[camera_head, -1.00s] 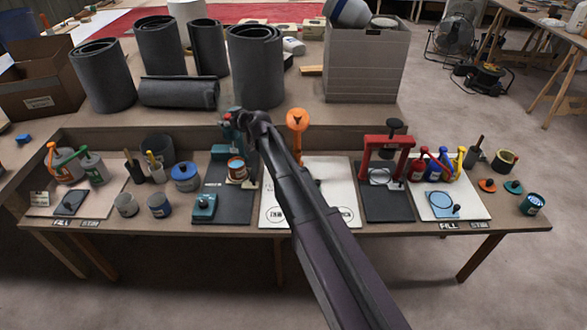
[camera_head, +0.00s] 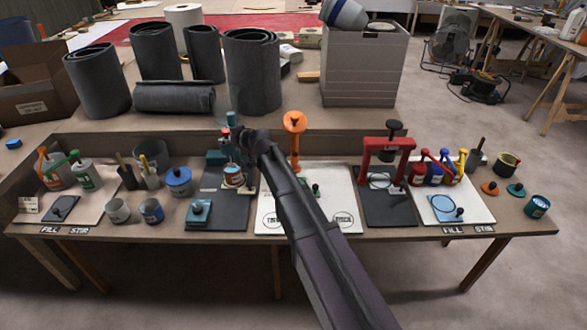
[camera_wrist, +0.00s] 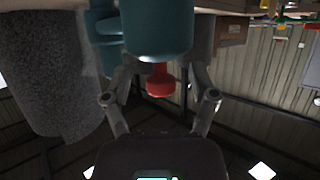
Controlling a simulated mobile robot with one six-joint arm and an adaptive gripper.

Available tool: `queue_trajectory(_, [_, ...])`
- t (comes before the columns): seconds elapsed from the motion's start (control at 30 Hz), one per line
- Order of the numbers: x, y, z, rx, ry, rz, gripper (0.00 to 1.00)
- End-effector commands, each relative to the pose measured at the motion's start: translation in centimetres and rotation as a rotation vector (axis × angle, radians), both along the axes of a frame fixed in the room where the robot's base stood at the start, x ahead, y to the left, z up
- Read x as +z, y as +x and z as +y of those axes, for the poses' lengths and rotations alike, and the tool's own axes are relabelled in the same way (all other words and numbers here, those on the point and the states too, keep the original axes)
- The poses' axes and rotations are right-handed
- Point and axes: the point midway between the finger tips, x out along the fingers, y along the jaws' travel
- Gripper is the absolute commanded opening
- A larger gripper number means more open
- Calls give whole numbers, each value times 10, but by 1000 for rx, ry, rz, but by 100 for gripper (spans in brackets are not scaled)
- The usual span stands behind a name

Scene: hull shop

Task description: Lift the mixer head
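The teal mixer (camera_head: 217,157) stands at the back of a dark mat left of the bench's middle, partly hidden by my arm. A small red knob (camera_head: 226,132) shows beside its upper part. A can with an orange label (camera_head: 233,175) stands below the head. In the wrist view the head's teal cylinder (camera_wrist: 157,28) fills the top middle, and the red knob (camera_wrist: 160,80) lies between my gripper's fingers. My gripper (camera_wrist: 162,75) appears open, with gaps on both sides of the knob. In the head view my gripper (camera_head: 240,145) is at the mixer's right side.
A teal box with a dark knob (camera_head: 198,212) is in front of the mixer. An orange stand (camera_head: 295,125) and a red press (camera_head: 388,155) are to the right. Grey rolls (camera_head: 252,70) stand behind on a higher surface. Cans and brushes crowd the left.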

Motion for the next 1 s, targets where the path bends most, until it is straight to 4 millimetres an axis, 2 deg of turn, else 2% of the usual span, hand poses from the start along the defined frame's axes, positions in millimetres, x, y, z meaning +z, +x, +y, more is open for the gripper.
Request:
queue_trajectory(0.7, [40,-71,-59,-1,1,0,75])
queue_trajectory(0.87, [48,-85,-71,-1,0,-1,75])
queue_trajectory(1.0, [46,-96,-82,6,-20,67,75])
